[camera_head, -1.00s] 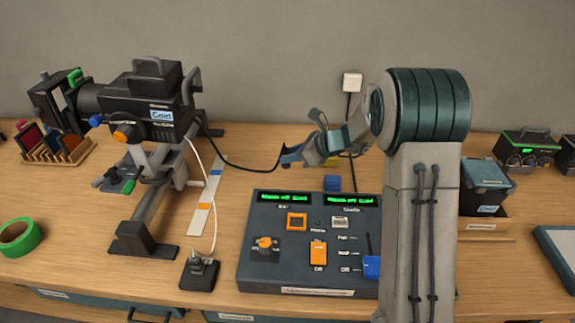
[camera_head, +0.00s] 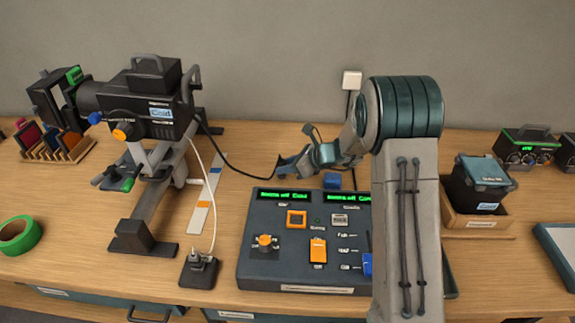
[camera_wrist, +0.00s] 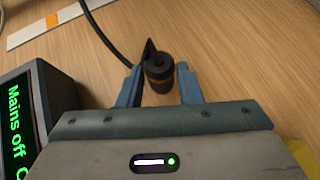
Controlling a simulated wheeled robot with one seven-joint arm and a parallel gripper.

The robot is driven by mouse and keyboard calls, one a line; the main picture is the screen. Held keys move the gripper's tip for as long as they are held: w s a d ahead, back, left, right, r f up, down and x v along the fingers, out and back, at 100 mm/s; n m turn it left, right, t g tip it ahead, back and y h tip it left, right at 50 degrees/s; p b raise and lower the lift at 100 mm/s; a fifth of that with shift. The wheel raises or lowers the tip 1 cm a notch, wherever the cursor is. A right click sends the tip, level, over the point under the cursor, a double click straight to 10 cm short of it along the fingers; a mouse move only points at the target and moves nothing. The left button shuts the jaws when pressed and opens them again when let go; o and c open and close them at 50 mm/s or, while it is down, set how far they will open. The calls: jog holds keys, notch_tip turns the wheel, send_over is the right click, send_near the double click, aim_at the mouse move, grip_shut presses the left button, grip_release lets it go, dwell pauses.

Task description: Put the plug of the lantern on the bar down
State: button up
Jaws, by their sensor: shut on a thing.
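The black lantern (camera_head: 150,112), with a label reading "Cold", is on its stand at the left of the bench. A black cable (camera_head: 237,162) runs from its rear to my gripper (camera_head: 284,166). In the wrist view my gripper (camera_wrist: 158,82) is shut on a black plug (camera_wrist: 158,70) with an orange ring, held between its blue fingers. The bare wood of the bench (camera_wrist: 230,50) shows behind the plug; I cannot tell whether they touch.
A control desk (camera_head: 262,262) with green displays is just in front of my gripper; the left one reads "Mains off" in the wrist view (camera_wrist: 14,120). A white cable (camera_head: 214,200) ends at a black socket block (camera_head: 199,272). A striped strip (camera_head: 206,195) lies left of the desk.

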jog(key=o, duration=1.1)
jog(key=shift+c, duration=0.2)
jog(key=shift+r, duration=0.1)
